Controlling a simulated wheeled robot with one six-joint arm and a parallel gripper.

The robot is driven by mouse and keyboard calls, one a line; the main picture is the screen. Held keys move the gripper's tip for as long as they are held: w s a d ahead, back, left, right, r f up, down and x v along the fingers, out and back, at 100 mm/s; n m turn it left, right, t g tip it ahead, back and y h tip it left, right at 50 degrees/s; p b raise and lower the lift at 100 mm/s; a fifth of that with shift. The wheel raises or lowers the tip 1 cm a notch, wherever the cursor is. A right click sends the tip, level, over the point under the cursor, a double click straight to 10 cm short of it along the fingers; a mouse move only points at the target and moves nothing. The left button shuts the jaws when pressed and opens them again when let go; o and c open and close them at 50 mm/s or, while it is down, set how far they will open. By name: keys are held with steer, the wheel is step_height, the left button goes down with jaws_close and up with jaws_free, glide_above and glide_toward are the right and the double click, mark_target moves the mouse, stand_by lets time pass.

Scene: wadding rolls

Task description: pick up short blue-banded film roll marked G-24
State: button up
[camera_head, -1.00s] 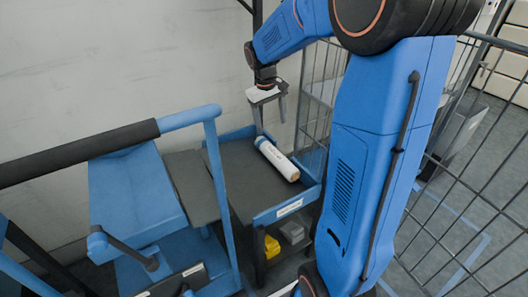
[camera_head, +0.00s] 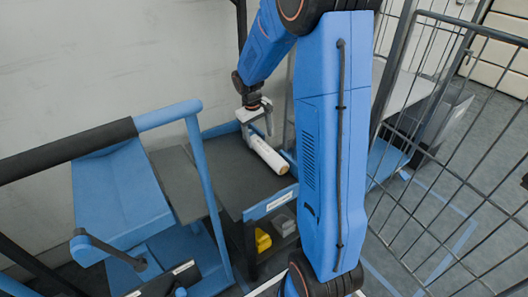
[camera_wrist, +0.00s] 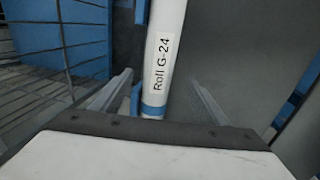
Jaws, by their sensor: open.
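The film roll (camera_head: 268,156) is a short white cylinder lying on the dark top of a blue-framed cart (camera_head: 235,184). In the wrist view the roll (camera_wrist: 164,62) carries a label reading "Roll G-24" and a blue band near its lower end. My gripper (camera_head: 258,132) is over the far end of the roll and hides part of it in the head view. In the wrist view my gripper (camera_wrist: 158,92) is open, with one finger on each side of the roll near the blue band. I cannot tell whether a finger touches it.
A blue trolley (camera_head: 125,195) with a black handle stands at the left. A wire-mesh cage (camera_head: 450,150) is at the right. The wall (camera_head: 90,60) is close behind. Yellow (camera_head: 262,240) and grey bins sit on the cart's lower shelf.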

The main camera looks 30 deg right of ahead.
mark_target(262, 145)
steer(key=shift+s+d+f, duration=0.1)
steer(key=shift+d+f, duration=0.1)
steer(key=shift+f, duration=0.75)
steer(key=shift+s+d+f, duration=0.1)
steer(key=shift+d+f, duration=0.05)
steer(key=shift+f, duration=0.8)
steer(key=shift+s+d+f, duration=0.1)
steer(key=shift+d+f, duration=0.1)
steer(key=shift+f, duration=0.75)
steer(key=c, duration=1.5)
